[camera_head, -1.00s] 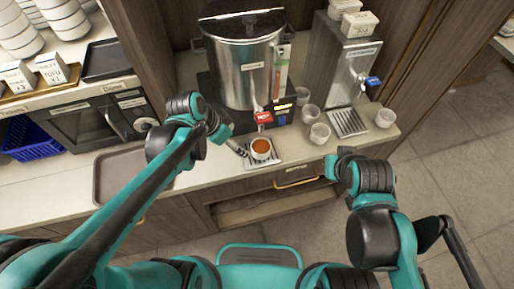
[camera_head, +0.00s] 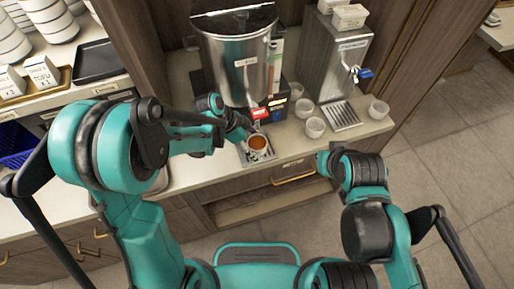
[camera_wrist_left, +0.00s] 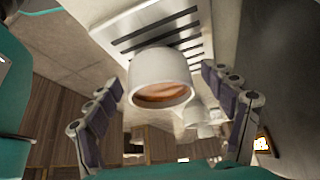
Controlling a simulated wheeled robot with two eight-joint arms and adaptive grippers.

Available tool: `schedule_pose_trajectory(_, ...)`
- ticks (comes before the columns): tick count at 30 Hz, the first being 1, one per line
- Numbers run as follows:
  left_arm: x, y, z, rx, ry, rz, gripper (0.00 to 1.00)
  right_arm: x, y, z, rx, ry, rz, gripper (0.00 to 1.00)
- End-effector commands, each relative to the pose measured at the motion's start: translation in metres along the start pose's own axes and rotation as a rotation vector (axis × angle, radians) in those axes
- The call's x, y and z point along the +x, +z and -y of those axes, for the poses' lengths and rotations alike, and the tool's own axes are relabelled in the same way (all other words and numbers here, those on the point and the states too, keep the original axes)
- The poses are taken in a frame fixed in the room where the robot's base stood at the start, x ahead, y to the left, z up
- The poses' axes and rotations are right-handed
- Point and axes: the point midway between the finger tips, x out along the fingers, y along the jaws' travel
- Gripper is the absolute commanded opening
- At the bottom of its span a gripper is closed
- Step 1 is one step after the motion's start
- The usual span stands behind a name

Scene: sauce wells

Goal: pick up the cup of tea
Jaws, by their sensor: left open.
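The cup of tea (camera_head: 258,144) is white with brown tea and stands upright on a slotted metal drip tray (camera_head: 270,158) in front of the large steel urn. My left gripper (camera_head: 243,133) is close beside the cup, at its upper left in the head view. In the left wrist view the cup (camera_wrist_left: 160,68) lies between the open fingers of my left gripper (camera_wrist_left: 163,88), with visible gaps on both sides.
The steel urn (camera_head: 238,65) stands behind the cup. Empty cups (camera_head: 315,127) stand on the counter to the right, near a second dispenser (camera_head: 338,60) with its own drip tray (camera_head: 342,115). The counter's front edge is close to the cup. Stacked bowls (camera_head: 45,15) are at the far left.

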Motion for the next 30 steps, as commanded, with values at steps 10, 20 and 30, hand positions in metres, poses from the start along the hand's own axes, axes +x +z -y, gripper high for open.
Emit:
schedule_pose_trajectory(10, 0.012, 0.000, 0.000, -0.001, 0.000, 0.000, 0.72, 0.003, 0.002, 0.000, 0.000, 0.000, 0.000, 0.00)
schedule_pose_trajectory(20, 0.012, 0.000, 0.000, -0.001, 0.000, 0.000, 0.15, 0.003, 0.002, 0.000, 0.000, 0.000, 0.000, 0.00)
schedule_pose_trajectory(30, 0.001, -0.007, -0.001, -0.001, 0.000, 0.000, 0.15, -0.002, -0.002, 0.000, 0.000, 0.000, 0.000, 0.00)
